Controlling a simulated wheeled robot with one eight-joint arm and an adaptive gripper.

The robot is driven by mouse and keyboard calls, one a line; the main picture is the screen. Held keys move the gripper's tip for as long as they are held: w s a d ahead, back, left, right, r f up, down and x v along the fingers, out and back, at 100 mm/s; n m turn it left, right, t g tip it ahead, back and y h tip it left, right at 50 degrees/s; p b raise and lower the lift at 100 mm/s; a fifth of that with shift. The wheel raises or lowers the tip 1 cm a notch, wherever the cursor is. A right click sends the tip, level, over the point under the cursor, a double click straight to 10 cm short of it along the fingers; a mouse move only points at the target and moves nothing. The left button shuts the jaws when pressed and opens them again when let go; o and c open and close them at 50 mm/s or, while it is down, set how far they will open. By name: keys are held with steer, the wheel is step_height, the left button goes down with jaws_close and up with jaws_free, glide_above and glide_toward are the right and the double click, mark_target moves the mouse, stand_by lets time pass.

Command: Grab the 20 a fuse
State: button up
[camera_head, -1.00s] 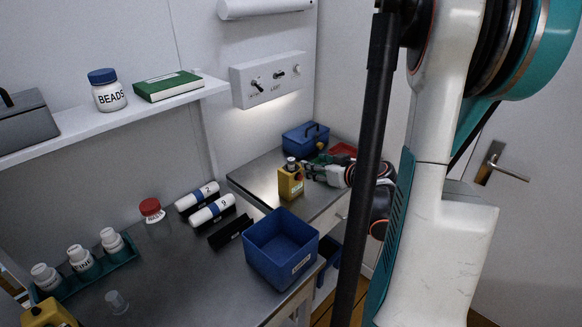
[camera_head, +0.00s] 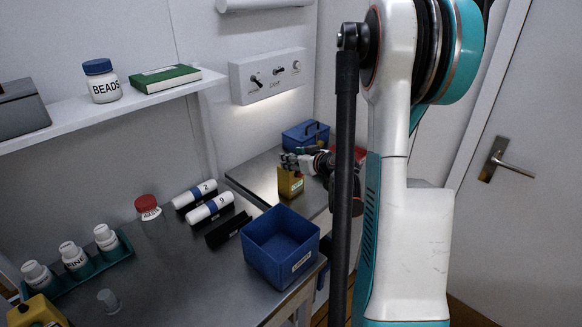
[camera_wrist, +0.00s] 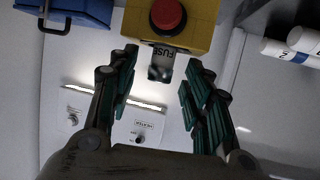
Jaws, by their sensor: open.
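A yellow box (camera_head: 290,186) with a red button stands on the far, lower counter in the head view. In the wrist view the yellow box (camera_wrist: 199,35) is at the top, with its red button (camera_wrist: 168,14) and the word FUSE. A small grey, glassy piece, seemingly the fuse (camera_wrist: 160,66), sticks out from the box edge; no 20 A marking is readable. My gripper (camera_wrist: 157,88) is open, its fingers on either side of the fuse with gaps at both sides. In the head view my gripper (camera_head: 290,160) is at the top of the box and hides the fuse.
A blue lidded box (camera_head: 305,136) stands behind my gripper. A blue open bin (camera_head: 281,248) and two white rolls in black holders are on the near counter. A wall switch panel (camera_head: 268,76) is above the far counter. My arm covers the right middle.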

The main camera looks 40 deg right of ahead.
steer(key=shift+w, duration=0.1)
steer(key=shift+c, duration=0.5)
jaws_close()
steer(key=shift+r, duration=0.1)
